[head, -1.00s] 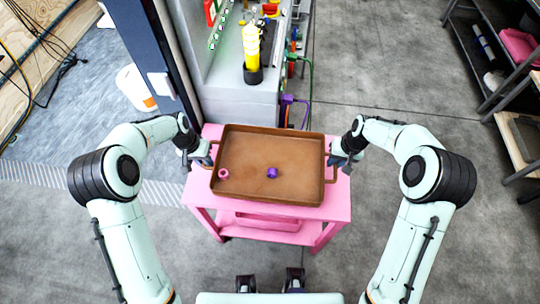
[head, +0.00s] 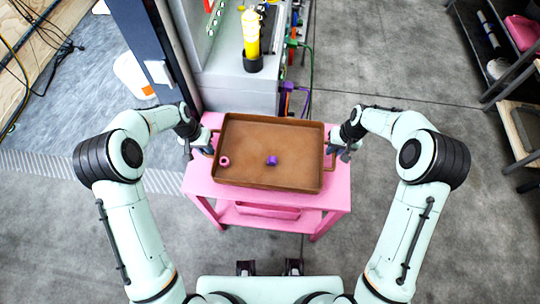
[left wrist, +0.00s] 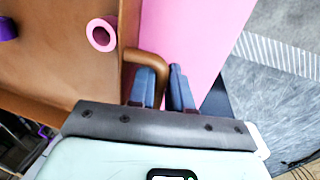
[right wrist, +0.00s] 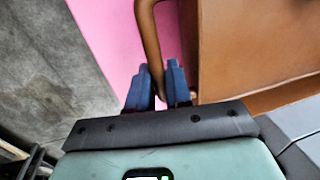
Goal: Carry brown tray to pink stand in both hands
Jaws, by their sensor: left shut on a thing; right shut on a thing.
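The brown tray (head: 262,180) is over the top of the pink stand (head: 338,190), roughly level. I cannot tell whether its underside touches the stand top. A pink ring (head: 224,161) lies in the tray at its left, and a small purple piece (head: 272,160) lies near its middle. My left gripper (head: 202,148) is shut on the tray's left handle; the left wrist view shows this handle (left wrist: 150,62) running between the fingers. My right gripper (head: 338,148) is shut on the right handle (right wrist: 147,30), seen between the fingers in the right wrist view.
A grey workbench (head: 240,92) with a yellow bottle (head: 251,35) stands just behind the pink stand. A dark post (head: 158,45) and a white bucket (head: 132,77) are at the left. Dark shelves (head: 510,50) stand at the right. The grey floor (head: 400,70) between is clear.

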